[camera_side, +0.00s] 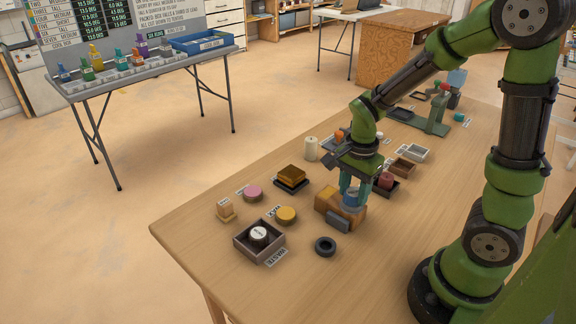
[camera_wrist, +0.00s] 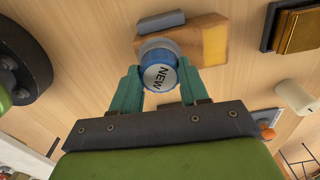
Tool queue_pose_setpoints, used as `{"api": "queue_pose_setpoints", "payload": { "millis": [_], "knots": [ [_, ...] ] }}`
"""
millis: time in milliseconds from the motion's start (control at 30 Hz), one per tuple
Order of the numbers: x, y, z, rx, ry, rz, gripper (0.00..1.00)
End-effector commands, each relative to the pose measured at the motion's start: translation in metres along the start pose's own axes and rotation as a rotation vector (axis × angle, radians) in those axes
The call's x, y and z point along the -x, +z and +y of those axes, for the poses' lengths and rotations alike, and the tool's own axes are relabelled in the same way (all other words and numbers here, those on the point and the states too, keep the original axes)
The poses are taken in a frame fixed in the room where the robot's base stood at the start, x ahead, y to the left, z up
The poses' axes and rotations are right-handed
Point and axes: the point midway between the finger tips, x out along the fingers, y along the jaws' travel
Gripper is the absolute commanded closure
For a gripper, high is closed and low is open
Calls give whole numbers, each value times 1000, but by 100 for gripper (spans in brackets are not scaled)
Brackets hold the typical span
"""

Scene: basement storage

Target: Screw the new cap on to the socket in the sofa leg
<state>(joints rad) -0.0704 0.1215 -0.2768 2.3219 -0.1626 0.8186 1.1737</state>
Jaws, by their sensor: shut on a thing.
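The new cap (camera_wrist: 160,76) is blue with a silver top marked "NEW". My gripper (camera_wrist: 159,86) is shut on it, with one teal finger on each side. In the side view the blue cap (camera_side: 351,198) sits between the fingertips of my gripper (camera_side: 355,187), at the wooden sofa leg (camera_side: 328,199). The sofa leg also shows in the wrist view (camera_wrist: 213,42), with a grey block against its side. A paler rim shows behind the cap. The socket is hidden by the cap, and I cannot tell whether the threads are engaged.
An open box (camera_side: 242,251) by a "WASTE" label holds a round, pale-topped piece. A black ring (camera_side: 325,246) lies near the sofa leg. A yellow disc (camera_side: 286,215), a pink disc (camera_side: 253,192), a gold block (camera_side: 291,174) and a cream cylinder (camera_side: 311,148) stand to the left.

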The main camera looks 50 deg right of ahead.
Motion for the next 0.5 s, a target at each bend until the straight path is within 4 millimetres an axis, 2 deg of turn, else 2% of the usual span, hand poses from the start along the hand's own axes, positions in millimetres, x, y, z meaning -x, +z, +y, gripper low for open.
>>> {"api": "queue_pose_setpoints", "payload": {
  "millis": [233, 500],
  "knots": [
    [0, 0, 0, -49, 0, 0, 100],
    [0, 0, 0, -426, 0, 0, 100]
  ]
}}
